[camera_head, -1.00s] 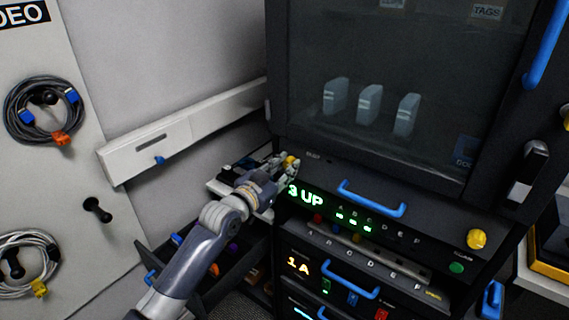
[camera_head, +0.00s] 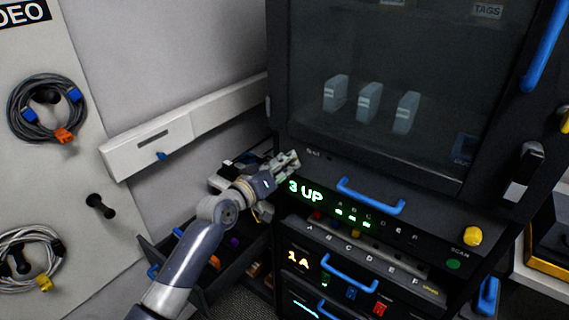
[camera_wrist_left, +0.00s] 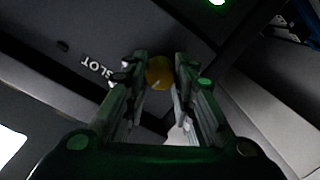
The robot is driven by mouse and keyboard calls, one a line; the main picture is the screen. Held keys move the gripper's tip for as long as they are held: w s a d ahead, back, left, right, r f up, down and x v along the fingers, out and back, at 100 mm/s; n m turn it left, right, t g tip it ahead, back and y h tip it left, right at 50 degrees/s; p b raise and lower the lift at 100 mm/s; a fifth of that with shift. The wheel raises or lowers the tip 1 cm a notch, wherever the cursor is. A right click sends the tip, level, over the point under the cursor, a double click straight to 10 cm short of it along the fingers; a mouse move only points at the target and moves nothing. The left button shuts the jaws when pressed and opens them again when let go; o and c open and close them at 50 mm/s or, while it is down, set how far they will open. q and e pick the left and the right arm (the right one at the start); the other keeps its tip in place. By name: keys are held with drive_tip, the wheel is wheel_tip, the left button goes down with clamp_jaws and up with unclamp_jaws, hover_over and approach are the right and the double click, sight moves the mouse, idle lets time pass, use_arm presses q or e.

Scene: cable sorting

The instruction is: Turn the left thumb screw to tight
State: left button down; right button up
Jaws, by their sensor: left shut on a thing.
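The left thumb screw (camera_wrist_left: 159,74) is a round yellow knob with a small light mark, between my left gripper's fingers in the left wrist view. My left gripper (camera_wrist_left: 159,66) is shut on it, with a finger on either side. In the head view my left gripper (camera_head: 287,161) is at the upper left corner of the dark panel, just above the "3 UP" display (camera_head: 305,191), and hides the screw. A second yellow thumb screw (camera_head: 473,236) is at the panel's right end. My right gripper is not in view.
A blue handle (camera_head: 371,197) crosses the panel's middle. A glass-fronted cabinet (camera_head: 400,60) rises above it. An open drawer (camera_head: 213,272) with coloured parts lies below my left arm. A white rail (camera_head: 180,130) runs along the wall, and coiled cables (camera_head: 45,108) hang at left.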

use_arm(q)
drive_tip(key=shift+n, duration=0.3)
drive_tip(key=c, duration=1.3)
unclamp_jaws()
drive_tip(key=v, duration=1.2)
